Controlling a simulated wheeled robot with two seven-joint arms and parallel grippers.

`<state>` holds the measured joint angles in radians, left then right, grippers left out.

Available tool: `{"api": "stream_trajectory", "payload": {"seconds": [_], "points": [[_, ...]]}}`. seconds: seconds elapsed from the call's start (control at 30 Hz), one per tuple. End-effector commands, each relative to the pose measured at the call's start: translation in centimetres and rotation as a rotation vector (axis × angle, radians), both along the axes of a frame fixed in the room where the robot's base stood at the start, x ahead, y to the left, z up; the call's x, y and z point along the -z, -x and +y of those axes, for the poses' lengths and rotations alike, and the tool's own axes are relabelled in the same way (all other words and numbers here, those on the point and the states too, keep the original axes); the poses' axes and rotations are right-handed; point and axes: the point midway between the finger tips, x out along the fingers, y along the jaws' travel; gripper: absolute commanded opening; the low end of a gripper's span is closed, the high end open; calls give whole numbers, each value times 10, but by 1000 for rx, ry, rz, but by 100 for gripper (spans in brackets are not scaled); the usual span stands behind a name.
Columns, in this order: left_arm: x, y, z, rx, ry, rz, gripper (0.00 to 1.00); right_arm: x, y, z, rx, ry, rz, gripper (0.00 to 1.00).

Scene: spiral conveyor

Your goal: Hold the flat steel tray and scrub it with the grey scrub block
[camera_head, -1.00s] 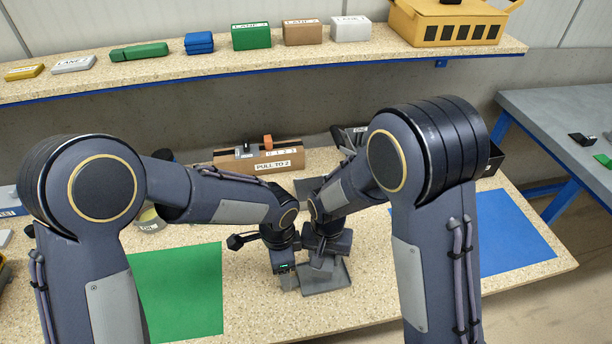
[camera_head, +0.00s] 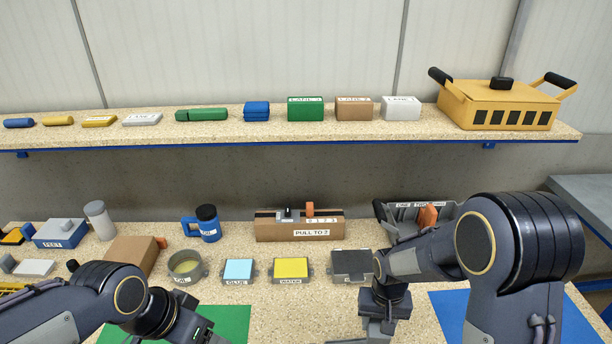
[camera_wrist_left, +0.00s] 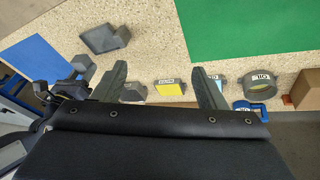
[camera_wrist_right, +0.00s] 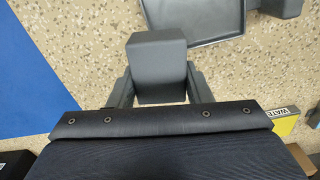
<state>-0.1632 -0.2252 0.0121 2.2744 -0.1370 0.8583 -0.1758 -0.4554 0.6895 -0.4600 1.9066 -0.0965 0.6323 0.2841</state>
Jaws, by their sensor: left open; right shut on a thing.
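The flat steel tray (camera_wrist_left: 102,40) lies on the speckled bench in the left wrist view, and part of it shows at the top of the right wrist view (camera_wrist_right: 205,28). My right gripper also shows at the bottom of the head view (camera_head: 376,328). My left gripper (camera_wrist_left: 164,88) is open and empty, apart from the tray.
Blue (camera_head: 238,271), yellow (camera_head: 291,269) and dark (camera_head: 352,264) pads line the bench behind my grippers. A round tin (camera_head: 187,266) and a brown box marked PULL TO 2 (camera_head: 335,231) stand nearby. Green (camera_head: 225,322) and blue (camera_head: 465,320) mats lie left and right.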

Motion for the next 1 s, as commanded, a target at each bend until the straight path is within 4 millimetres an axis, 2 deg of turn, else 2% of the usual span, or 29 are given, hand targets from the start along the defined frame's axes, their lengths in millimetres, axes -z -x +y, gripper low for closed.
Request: {"api": "stream_trajectory", "payload": {"seconds": [0.03, 0.2, 0.4, 0.87, 1.0], "points": [[-5, 12, 9, -79, 32, -16, 65, -1, -2, -5, -14, -1, -1, 21], [-13, 45, 25, -294, 137, -45, 65, -4, -7, -18, -64, 0, -3, 21], [-14, 69, 30, -450, 220, -69, 65, -6, -10, -29, -106, 3, -1, 21], [-14, 76, 30, -499, 249, -76, 65, -7, -11, -32, -120, 4, -2, 21], [-20, 76, 30, -498, 249, -76, 65, -13, -11, -32, -120, 4, -2, 21]]}}
